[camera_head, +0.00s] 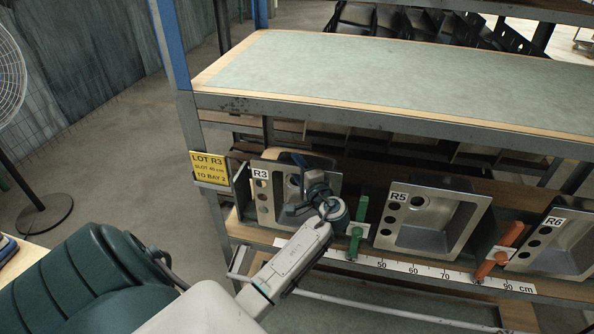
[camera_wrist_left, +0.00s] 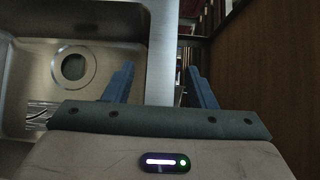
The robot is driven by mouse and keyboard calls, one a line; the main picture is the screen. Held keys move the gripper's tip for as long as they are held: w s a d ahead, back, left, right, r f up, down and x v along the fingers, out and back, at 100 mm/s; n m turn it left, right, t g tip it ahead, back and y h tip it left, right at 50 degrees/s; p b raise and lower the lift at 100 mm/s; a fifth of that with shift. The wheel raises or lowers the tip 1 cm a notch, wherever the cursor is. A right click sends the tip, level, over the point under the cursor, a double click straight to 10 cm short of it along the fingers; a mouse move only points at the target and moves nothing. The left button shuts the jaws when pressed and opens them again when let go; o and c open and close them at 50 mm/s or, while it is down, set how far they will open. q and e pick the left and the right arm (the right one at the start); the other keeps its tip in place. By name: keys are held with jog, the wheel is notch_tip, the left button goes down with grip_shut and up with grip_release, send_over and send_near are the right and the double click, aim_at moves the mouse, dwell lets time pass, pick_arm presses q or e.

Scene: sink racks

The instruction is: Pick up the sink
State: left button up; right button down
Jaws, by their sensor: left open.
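Three metal sinks stand upright in the lower rack bay. They are the R3 sink (camera_head: 274,186), the R5 sink (camera_head: 434,212) and the R6 sink (camera_head: 567,243). My left gripper (camera_head: 303,187) is in front of the R3 sink and hides part of its basin. In the left wrist view the open fingers (camera_wrist_left: 160,85) are on either side of the R3 sink's flat rim, with its basin and drain (camera_wrist_left: 75,67) to the left. I cannot tell whether the fingers touch it. My right gripper is not in view.
A yellow "LOT R3, slot 40 cm, to bay 2" sign (camera_head: 209,168) hangs on the rack post. A green clamp (camera_head: 357,229) and an orange clamp (camera_head: 500,250) stand between sinks. A centimetre scale (camera_head: 430,273) runs along the edge. The upper shelf (camera_head: 390,75) is bare.

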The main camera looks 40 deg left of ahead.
pick_arm(q)
jog(key=shift+w+a, duration=0.15)
jog(key=shift+a, duration=0.15)
jog(key=shift+d, duration=0.1)
jog(key=shift+c, duration=0.9)
grip_shut()
jog(key=shift+r, duration=0.1)
jog(key=shift+r, duration=0.1)
